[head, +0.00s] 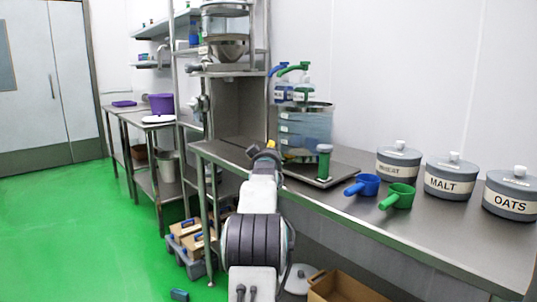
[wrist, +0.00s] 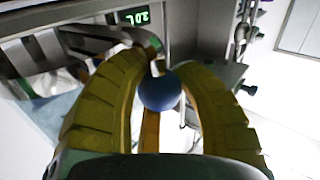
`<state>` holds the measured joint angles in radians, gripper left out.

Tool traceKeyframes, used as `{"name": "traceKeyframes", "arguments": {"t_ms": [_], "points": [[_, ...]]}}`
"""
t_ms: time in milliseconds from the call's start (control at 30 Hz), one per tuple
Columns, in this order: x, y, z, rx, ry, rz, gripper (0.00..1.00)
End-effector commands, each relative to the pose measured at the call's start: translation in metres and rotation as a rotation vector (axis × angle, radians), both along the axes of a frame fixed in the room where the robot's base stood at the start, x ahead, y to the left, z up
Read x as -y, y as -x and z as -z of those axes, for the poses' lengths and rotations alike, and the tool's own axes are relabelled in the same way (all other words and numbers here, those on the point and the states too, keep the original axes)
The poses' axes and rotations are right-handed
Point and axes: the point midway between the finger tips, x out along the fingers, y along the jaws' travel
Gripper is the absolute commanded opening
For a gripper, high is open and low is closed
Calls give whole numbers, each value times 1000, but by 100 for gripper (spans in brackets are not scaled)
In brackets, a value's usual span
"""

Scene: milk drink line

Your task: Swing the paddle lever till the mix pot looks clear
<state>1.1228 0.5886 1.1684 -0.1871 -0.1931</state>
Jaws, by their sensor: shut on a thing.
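My gripper (wrist: 168,62) shows yellow ribbed fingers in the wrist view, closed around a blue ball knob (wrist: 160,91). A grey metal bar (wrist: 95,42) runs from the left to the knob and looks like the paddle lever. In the head view my gripper (head: 264,152) is at the bench's front edge, and the knob is hidden there. A clear pot (head: 310,128) with bluish contents stands behind it on the bench. I take it as the mix pot, but cannot tell how mixed its contents are.
A lit green display (wrist: 137,18) sits above the knob in the wrist view. An open box (head: 345,287) is below. Green floor at left is open.

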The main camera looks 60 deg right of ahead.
Motion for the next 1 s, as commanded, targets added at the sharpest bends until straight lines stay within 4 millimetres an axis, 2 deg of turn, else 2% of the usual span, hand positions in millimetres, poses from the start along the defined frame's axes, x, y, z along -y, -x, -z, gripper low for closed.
{"name": "traceKeyframes", "arguments": {"t_ms": [33, 267, 300, 600, 1000], "points": [[-2, -5, 2, -2, -4, -7, 0], [-2, -5, 2, -2, -5, -7, 0], [-2, -5, 2, -2, -5, -7, 31], [-1, -2, 3, -3, -6, -4, 58], [1, 0, 8, -7, -15, 0, 60]]}}
